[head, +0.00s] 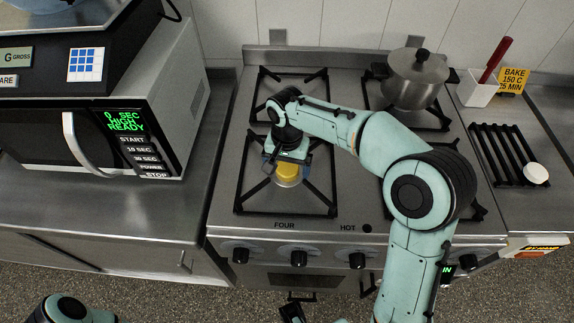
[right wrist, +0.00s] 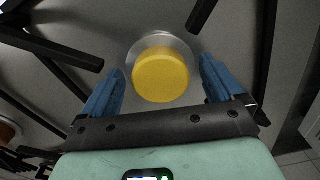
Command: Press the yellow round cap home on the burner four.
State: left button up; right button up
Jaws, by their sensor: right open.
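The yellow round cap (head: 288,171) sits on the metal burner at the front left of the stove, above the label FOUR (head: 284,226). In the right wrist view the yellow cap (right wrist: 160,78) lies between my fingers, on a paler round burner base (right wrist: 163,42) that shows beyond its far edge. My right gripper (head: 286,162) is open, just over the cap and partly hiding it in the head view. Its blue fingers (right wrist: 160,80) stand apart on both sides with gaps to the cap. Whether the cap is fully seated I cannot tell.
Black grates (head: 240,190) surround the burner. A lidded pot (head: 415,80) stands on the back right burner. A white holder (head: 478,90) with a red handle and a black rack (head: 500,150) with a white round piece (head: 536,174) are at right. A microwave (head: 150,120) stands left.

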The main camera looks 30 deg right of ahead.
aim_at(287, 168)
notch_tip(287, 168, up, 14)
jog(key=p, duration=0.2)
jog(key=shift+f+p, duration=0.25)
jog(key=shift+p, duration=0.05)
jog(key=shift+f, duration=0.1)
dwell(0.4)
